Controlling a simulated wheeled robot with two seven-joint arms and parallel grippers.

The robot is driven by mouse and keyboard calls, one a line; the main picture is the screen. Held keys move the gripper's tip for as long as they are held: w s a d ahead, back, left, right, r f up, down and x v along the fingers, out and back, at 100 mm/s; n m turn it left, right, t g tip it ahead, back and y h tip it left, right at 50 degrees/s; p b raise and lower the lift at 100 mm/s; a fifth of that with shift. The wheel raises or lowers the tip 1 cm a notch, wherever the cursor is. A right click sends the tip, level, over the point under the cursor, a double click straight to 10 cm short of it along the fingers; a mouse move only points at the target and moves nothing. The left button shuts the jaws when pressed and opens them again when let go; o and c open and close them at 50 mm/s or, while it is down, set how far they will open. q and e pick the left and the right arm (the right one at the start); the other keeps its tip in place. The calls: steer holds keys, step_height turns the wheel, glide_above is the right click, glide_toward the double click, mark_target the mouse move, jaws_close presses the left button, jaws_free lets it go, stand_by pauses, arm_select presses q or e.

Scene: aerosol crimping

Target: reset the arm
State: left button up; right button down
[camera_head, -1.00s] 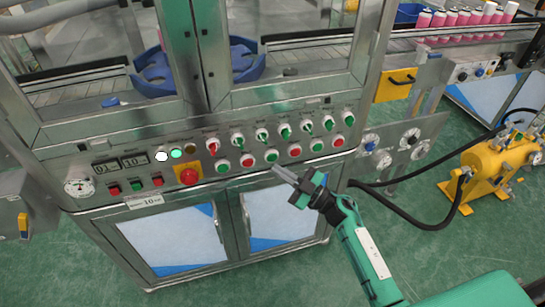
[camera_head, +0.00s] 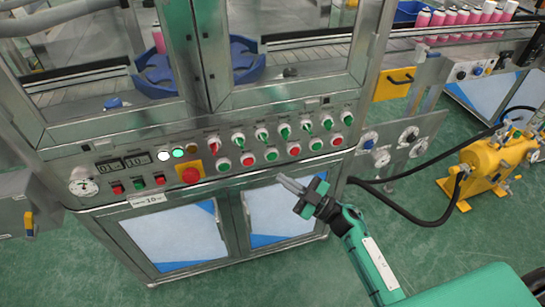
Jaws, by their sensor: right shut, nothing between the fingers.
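My right gripper (camera_head: 284,181) is at the lower middle, in front of the crimping machine's cabinet. Its fingers are together and empty, pointing up and left, a little below the row of push buttons. The green right arm (camera_head: 372,265) comes in from the lower right. The machine's control panel (camera_head: 110,180) has green and red buttons, rotary switches, two digital displays and a red emergency stop (camera_head: 190,175) on a yellow plate. My left gripper is not in view.
A yellow pump (camera_head: 490,168) with black hoses stands on the green floor at right. Pink cans (camera_head: 450,18) stand in a row on the conveyor at the upper right. Dials (camera_head: 408,136) are on a steel plate right of the cabinet. Open floor (camera_head: 420,230) lies around the pump.

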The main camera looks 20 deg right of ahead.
stand_by(0.4)
